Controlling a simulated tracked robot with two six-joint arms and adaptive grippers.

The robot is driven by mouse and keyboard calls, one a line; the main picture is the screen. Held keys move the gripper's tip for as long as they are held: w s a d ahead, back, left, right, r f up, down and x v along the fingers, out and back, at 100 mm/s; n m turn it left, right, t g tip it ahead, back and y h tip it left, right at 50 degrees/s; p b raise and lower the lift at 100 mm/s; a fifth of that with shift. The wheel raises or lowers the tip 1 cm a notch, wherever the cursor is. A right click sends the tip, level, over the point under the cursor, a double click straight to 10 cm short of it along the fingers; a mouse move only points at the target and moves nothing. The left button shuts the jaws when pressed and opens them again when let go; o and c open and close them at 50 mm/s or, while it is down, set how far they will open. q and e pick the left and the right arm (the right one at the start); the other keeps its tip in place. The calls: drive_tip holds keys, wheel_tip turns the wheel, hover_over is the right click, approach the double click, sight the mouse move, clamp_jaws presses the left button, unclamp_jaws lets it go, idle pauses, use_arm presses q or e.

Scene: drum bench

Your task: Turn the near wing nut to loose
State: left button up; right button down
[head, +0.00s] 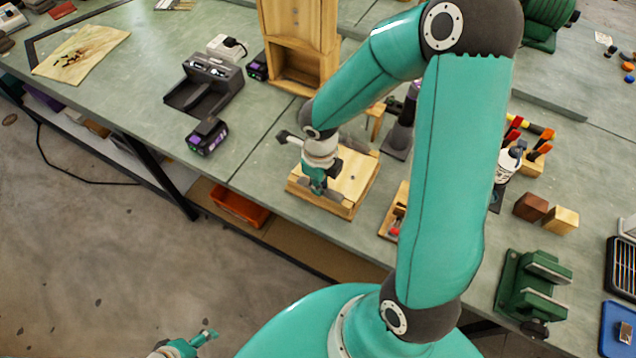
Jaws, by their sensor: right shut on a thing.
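A wooden block (357,174) sits at the front edge of the green bench. A small dark fitting (352,178) shows on its top. My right gripper (318,194) points down at the near left part of this block. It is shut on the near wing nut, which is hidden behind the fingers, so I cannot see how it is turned. My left gripper (208,336) is low at the bottom of the view, off the bench and far from the block. It is too small to tell whether its fingers are open.
A wooden cabinet (300,50) stands behind the block. A black charger (204,84) and a battery (207,136) lie to the left. A green vise (533,288) and two small blocks (531,207) are to the right. An orange bin (239,208) sits below the bench.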

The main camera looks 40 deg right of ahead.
drive_tip(key=shift+s+a+f, duration=0.1)
drive_tip(key=shift+s+f, duration=0.1)
drive_tip(key=shift+s, duration=0.1)
drive_tip(key=c, duration=1.2)
unclamp_jaws()
drive_tip(key=shift+w, duration=0.1)
drive_tip(key=shift+w+r, duration=0.15)
